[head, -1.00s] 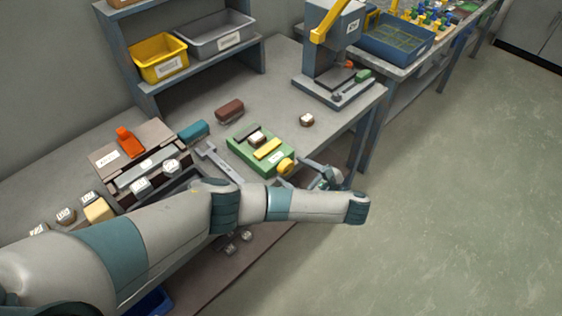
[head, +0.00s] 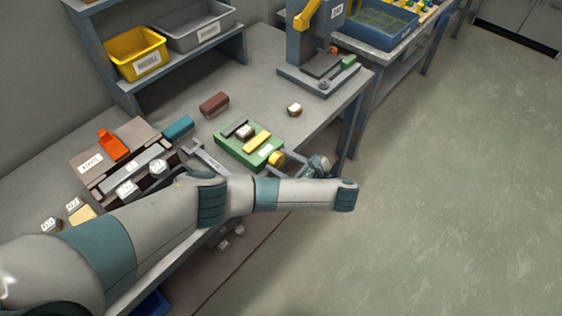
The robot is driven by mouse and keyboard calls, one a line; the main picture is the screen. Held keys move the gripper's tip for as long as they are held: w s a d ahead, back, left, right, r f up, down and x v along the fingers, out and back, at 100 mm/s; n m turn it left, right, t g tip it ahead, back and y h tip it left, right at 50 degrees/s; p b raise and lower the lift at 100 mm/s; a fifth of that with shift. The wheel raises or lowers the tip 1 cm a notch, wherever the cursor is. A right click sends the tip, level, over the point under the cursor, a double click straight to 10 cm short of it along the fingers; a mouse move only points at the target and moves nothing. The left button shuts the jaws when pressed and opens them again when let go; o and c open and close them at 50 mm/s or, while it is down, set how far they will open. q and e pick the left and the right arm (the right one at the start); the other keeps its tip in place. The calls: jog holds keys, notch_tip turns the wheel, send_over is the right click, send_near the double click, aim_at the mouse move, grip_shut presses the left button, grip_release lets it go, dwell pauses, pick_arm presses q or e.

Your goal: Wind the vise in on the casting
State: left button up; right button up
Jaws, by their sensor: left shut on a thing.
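The vise (head: 230,148) is a green block on the bench, with a dark bar at its back and a yellow jaw bar (head: 258,141) across it. The casting (head: 245,132), a small brown piece with a white top, sits between the two bars. I cannot tell whether the yellow jaw touches it. A round yellow knob (head: 276,158) is at the vise's near right end. My left gripper (head: 287,159) is at this knob and shut on it; my forearm passes just in front, and the fingertips are small and partly hidden. My right gripper is out of view.
A labelled fixture with an orange lever (head: 112,145) stands left, with several white-topped pieces near it. A teal block (head: 178,128), a brown block (head: 214,104) and a loose white-topped piece (head: 294,109) lie on the bench. A press (head: 312,50) stands at the back right.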

pick_arm(q)
jog(key=shift+r+m+g+p, duration=0.1)
jog(key=shift+m+g+p, duration=0.2)
jog(key=shift+m+p, duration=0.25)
jog(key=shift+m+g+y+p, duration=0.4)
jog(key=shift+m+y+p, duration=0.1)
jog(key=shift+m, duration=0.05)
jog(key=shift+w+m+g+y, duration=0.15)
jog(key=shift+m+g+y, duration=0.15)
jog(key=shift+m+g, duration=0.45)
jog(key=shift+m, duration=0.45)
jog(key=o, duration=1)
jog(key=shift+o, duration=0.2)
